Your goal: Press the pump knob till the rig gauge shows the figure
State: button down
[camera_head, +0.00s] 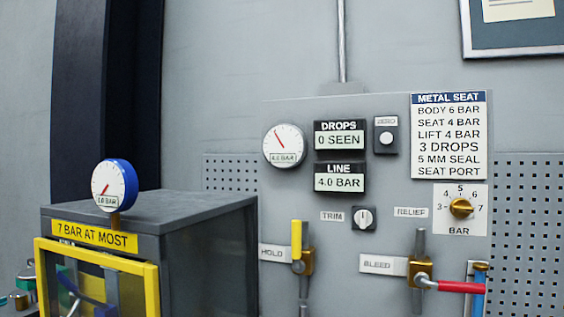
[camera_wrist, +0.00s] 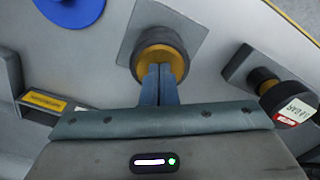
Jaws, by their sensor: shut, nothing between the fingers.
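In the wrist view my gripper (camera_wrist: 160,70) is shut and empty. Its fingertips are at the lower edge of a round dark knob with an orange collar (camera_wrist: 160,40), on a grey square plate. Whether they touch it, or whether it is the pump knob, I cannot tell. In the head view a blue-rimmed gauge (camera_head: 115,186) stands on the grey box; its small figure is hard to read. A round white gauge (camera_head: 284,146) on the wall panel has its needle to the upper left. The line display (camera_head: 340,177) reads 4.0 BAR.
A yellow-framed guard (camera_head: 150,280) fronts the grey box, labelled 7 BAR AT MOST. The metal seat card (camera_head: 449,135) lists body 6, seat 4 and lift 4 bar. A brass dial (camera_head: 461,208) and a red-handled bleed valve (camera_head: 455,287) are at right. A second dark knob (camera_wrist: 292,108) shows in the wrist view.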

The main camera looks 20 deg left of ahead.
jog(key=shift+r, duration=0.1)
jog(key=shift+r+p, duration=2.5)
jog(key=shift+r, duration=0.7)
jog(key=shift+r, duration=0.1)
notch_tip(320, 180, up, 5)
jog(key=p, duration=0.3)
jog(key=shift+p, duration=0.4)
